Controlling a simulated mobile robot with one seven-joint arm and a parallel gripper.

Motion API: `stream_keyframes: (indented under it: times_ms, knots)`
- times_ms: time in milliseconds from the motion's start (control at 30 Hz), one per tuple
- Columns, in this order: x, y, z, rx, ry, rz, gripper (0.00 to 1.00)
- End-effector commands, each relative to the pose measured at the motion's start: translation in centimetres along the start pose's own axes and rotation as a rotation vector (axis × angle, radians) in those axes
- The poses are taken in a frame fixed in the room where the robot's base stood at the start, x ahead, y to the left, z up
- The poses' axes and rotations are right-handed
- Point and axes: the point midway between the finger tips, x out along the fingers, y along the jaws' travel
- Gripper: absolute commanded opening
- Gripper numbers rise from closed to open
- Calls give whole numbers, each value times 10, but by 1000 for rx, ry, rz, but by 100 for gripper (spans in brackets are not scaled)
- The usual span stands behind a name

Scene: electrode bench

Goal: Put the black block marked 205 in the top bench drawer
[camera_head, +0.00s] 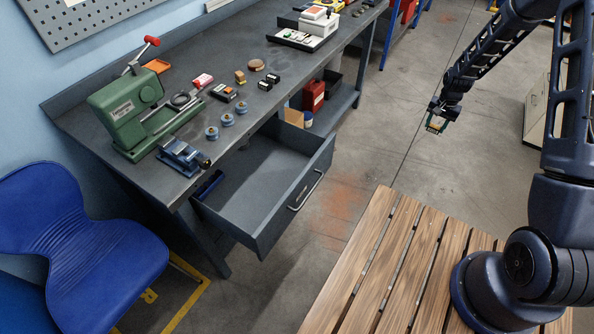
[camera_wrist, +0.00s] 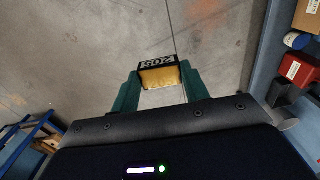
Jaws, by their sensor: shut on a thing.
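The block marked 205 (camera_wrist: 158,63) is between the green fingers of my gripper (camera_wrist: 160,85) in the wrist view. Its black face carries white digits, upside down there, and its near face is yellow-brown. My gripper (camera_head: 437,122) is shut on the block, high over the floor, to the right of the bench and well apart from it in the head view. The block is too small there to read. The top bench drawer (camera_head: 285,218) is pulled open, and its visible floor is mostly bare. A blue item (camera_head: 208,184) shows at its left end.
The bench top (camera_head: 255,110) holds a green machine (camera_head: 125,110), a blue vise (camera_head: 183,157), several blue knobs and small blocks, and a white tray (camera_head: 303,38). A red box (camera_head: 313,95) sits on the lower shelf. A blue chair (camera_head: 75,245) stands left. The floor beside the drawer is clear.

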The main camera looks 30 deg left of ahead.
Motion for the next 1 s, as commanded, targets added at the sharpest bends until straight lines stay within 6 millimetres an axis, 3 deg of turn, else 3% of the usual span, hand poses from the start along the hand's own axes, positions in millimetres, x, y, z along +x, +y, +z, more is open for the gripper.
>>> stream_keyframes:
  times_ms: [33, 200, 567, 1000]
  knots:
    - [-2, -19, 8, -5, 1, -1, 14]
    - [-9, -74, 32, 2, 4, -5, 14]
    - [-23, -180, 102, 17, 8, -14, 14]
    - [-39, -292, 216, 27, 6, -25, 14]
